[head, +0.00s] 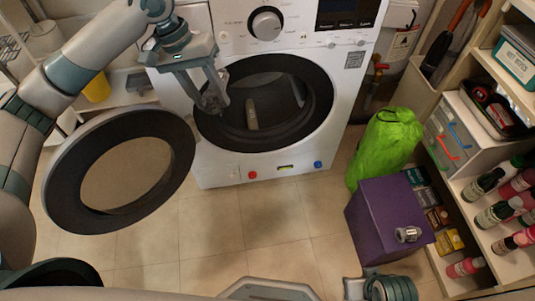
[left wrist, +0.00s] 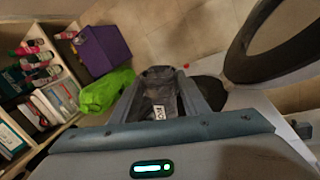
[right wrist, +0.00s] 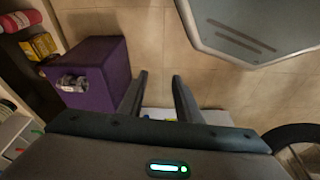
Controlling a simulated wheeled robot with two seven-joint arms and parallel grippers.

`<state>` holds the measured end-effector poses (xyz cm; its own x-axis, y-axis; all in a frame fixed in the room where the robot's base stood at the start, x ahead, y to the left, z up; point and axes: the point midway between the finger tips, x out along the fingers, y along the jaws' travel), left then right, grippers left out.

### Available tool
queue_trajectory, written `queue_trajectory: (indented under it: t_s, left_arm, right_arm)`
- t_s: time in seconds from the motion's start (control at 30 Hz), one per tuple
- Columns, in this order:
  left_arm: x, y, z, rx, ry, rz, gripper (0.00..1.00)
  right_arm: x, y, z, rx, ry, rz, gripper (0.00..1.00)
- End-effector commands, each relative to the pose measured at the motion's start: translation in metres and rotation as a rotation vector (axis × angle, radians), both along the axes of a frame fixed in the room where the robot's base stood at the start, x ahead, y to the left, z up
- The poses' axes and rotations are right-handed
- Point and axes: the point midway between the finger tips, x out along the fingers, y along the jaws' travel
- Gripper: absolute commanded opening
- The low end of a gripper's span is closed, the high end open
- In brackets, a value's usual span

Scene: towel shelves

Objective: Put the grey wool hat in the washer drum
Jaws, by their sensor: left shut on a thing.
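The grey wool hat (head: 213,98) hangs between the fingers of my left gripper (head: 212,104), which is shut on it. In the left wrist view the hat (left wrist: 160,88) shows as dark grey cloth with a pale label between the fingers. The washer (head: 218,164) stands ahead with its drum (head: 270,95) open. My left gripper is at the left side of the drum opening; how deep it reaches is hard to tell. My right gripper (right wrist: 158,92) is open and empty above the floor, clear of the washer.
The round washer door (head: 62,190) is swung open to the left. A green bag (head: 385,145) and a purple box (head: 385,220) stand at the right. Shelves with bottles (head: 495,215) line the right edge. The tiled floor (head: 240,225) in front is free.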

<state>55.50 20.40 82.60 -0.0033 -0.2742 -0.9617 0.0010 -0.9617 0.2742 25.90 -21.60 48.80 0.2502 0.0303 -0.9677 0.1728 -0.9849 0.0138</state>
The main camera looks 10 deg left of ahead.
Motion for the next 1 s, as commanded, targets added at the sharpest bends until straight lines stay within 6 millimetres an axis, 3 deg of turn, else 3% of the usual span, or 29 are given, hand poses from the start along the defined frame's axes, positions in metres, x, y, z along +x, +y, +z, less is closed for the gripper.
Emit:
queue_trajectory:
  t_s: [0.4,0.53,0.67,0.87,1.0]
  left_arm:
    - [0.0,0.0,0.001,0.0,0.0,0.0,0.18]
    - [0.001,0.0,-0.001,0.001,0.0,0.0,0.18]
    - [0.004,-0.002,-0.01,0.007,0.002,-0.003,0.18]
    - [0.019,-0.007,-0.048,0.042,0.006,-0.018,0.18]
    - [0.032,-0.013,-0.094,0.085,0.007,-0.044,0.18]
  right_arm:
    - [0.0,0.0,0.001,0.0,0.0,0.0,0.31]
    - [0.0,0.0,0.0,0.0,0.0,0.0,0.6]
    - [0.0,0.001,0.0,0.001,-0.003,0.0,0.63]
    - [0.002,0.003,-0.001,0.009,-0.015,0.003,0.63]
    - [0.005,0.006,-0.002,0.019,-0.033,0.006,0.63]
